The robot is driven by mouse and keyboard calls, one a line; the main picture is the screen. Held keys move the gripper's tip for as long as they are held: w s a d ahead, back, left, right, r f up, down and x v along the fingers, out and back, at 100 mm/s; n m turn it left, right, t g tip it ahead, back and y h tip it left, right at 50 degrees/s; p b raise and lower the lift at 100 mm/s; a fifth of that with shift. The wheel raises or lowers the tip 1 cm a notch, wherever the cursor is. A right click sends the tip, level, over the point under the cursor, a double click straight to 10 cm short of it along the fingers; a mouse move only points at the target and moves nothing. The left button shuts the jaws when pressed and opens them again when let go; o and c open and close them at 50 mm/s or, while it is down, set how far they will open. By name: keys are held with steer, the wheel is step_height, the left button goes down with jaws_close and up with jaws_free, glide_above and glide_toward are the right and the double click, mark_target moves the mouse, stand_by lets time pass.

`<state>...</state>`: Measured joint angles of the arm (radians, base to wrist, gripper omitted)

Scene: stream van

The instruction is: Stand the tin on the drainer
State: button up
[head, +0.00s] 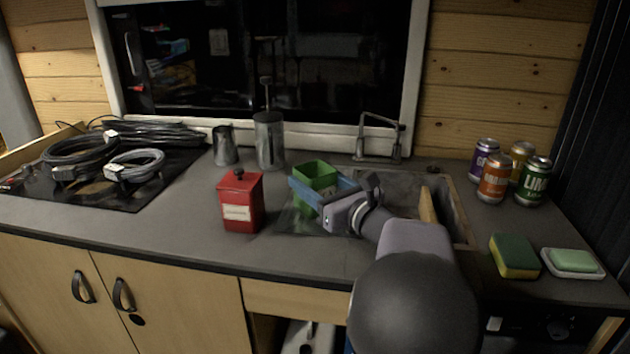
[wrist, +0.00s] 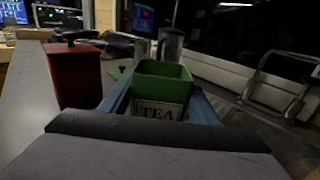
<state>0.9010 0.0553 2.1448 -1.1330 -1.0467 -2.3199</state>
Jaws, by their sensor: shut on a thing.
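The green tin (head: 317,172) is open-topped and upright, over the drainer left of the sink. Its TEA label (wrist: 159,111) faces me in the wrist view, where the tin also shows (wrist: 162,83). My gripper (head: 322,190) has its blue fingers shut on the tin, one along each side; they also show in the wrist view (wrist: 160,102). The drainer (head: 290,220) is a dark metal area set in the counter, partly hidden by the tin and gripper. I cannot tell whether the tin's base touches it.
A red lidded tin (head: 241,203) stands just left of the drainer. A metal canister (head: 268,140) and jug (head: 224,146) stand behind. The sink (head: 452,212) and tap (head: 380,138) are right.

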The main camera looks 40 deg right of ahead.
steer(key=shift+f+b, duration=0.15)
steer(key=shift+b, duration=0.2)
steer(key=o, duration=1.4)
steer(key=shift+o, duration=0.2)
steer(key=shift+r+p, duration=0.25)
steer(key=shift+p, duration=0.15)
steer(key=shift+s+d+f, duration=0.1)
steer(key=shift+s+f, duration=0.05)
steer(key=shift+s, duration=0.2)
steer(key=s+b, duration=0.2)
steer(key=s, duration=0.9)
steer(key=shift+s, duration=0.2)
